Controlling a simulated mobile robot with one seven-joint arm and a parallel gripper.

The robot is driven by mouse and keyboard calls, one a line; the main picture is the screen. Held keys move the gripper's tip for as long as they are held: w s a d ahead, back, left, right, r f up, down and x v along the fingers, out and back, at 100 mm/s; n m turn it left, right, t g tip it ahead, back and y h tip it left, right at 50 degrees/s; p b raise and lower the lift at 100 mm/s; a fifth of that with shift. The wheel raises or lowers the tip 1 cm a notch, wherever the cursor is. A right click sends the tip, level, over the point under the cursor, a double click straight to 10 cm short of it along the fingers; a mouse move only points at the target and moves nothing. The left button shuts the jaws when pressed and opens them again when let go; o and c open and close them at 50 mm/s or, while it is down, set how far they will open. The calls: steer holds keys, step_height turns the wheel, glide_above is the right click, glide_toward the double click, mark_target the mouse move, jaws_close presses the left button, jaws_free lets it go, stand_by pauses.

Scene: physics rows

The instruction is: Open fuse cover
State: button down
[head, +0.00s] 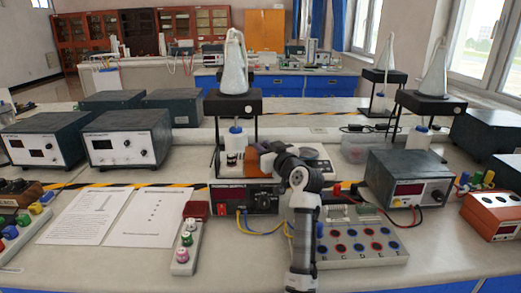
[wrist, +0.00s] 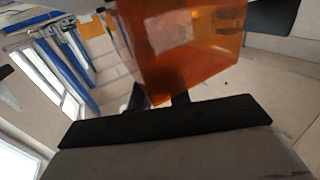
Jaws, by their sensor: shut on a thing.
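The fuse cover (head: 258,158) looks like an orange, see-through box in the head view, above the middle instrument on the bench. In the wrist view the orange cover (wrist: 180,45) fills the upper middle, with a pale label on its face. My gripper (head: 277,157) is at the cover's right side and is shut on it. In the wrist view the dark gripper parts (wrist: 180,98) meet the cover's lower edge. The exact contact is mostly hidden, and I cannot tell how far the cover is tilted.
The instrument with a red display (head: 246,198) stands below my gripper. A socket board (head: 362,240) is at its right, and a grey meter box (head: 408,180) stands behind that. A stand with a flask (head: 233,105) rises close behind. Paper sheets (head: 88,217) lie left.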

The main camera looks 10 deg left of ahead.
steer(key=c, duration=1.3)
jaws_free()
steer(key=shift+d, duration=0.3)
steer(key=shift+c, duration=0.2)
steer(key=b+v, duration=0.3)
steer(key=v, duration=1)
steer(key=shift+s+d, duration=0.25)
steer(key=shift+d, duration=0.05)
